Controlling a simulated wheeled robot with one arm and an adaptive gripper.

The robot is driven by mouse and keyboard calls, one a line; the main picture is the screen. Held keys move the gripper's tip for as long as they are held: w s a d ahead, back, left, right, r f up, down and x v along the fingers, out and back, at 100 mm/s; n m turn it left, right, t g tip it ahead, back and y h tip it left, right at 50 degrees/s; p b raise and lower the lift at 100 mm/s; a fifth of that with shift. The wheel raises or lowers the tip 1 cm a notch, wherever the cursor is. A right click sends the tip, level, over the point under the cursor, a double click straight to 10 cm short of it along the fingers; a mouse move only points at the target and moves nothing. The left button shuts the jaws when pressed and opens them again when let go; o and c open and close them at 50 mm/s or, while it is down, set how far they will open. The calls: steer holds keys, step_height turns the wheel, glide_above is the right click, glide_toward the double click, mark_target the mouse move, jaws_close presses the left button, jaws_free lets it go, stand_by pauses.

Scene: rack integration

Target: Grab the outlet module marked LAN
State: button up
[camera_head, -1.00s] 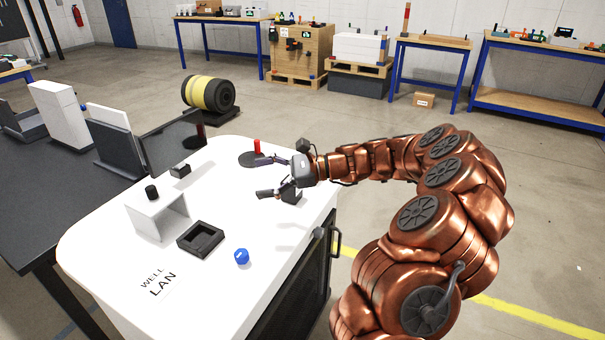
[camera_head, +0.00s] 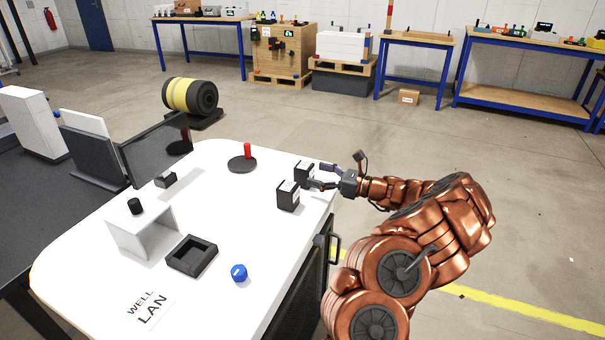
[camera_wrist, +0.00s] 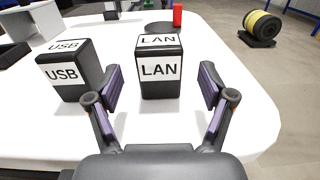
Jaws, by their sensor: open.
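The LAN outlet module (camera_wrist: 160,85) is a black block with white LAN labels on its front and top. In the wrist view it stands upright on the white table, centred ahead of my gripper (camera_wrist: 160,98). The two fingers are spread, one on each side of its lower part, with gaps. In the head view my gripper (camera_head: 326,177) is at the table's right edge, and the LAN module (camera_head: 304,170) is partly hidden by it. A matching USB module (camera_wrist: 71,75) stands just left of the left finger; it also shows in the head view (camera_head: 288,196).
The white table (camera_head: 225,300) also bears a red peg (camera_head: 247,151) on a dark disc, a black square frame (camera_head: 191,256), a blue cap (camera_head: 239,272), a white stand (camera_head: 142,230) and a WELL LAN label (camera_head: 149,307). The USB module is close beside my left finger.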

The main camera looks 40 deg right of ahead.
mark_target(297, 168)
steer(key=x, duration=0.7)
steer(key=shift+w+a+r+p, duration=0.1)
steer(key=shift+a+r+p, duration=0.1)
steer(key=shift+p, duration=0.15)
steer(key=shift+d, duration=0.1)
steer(key=c, duration=1.3)
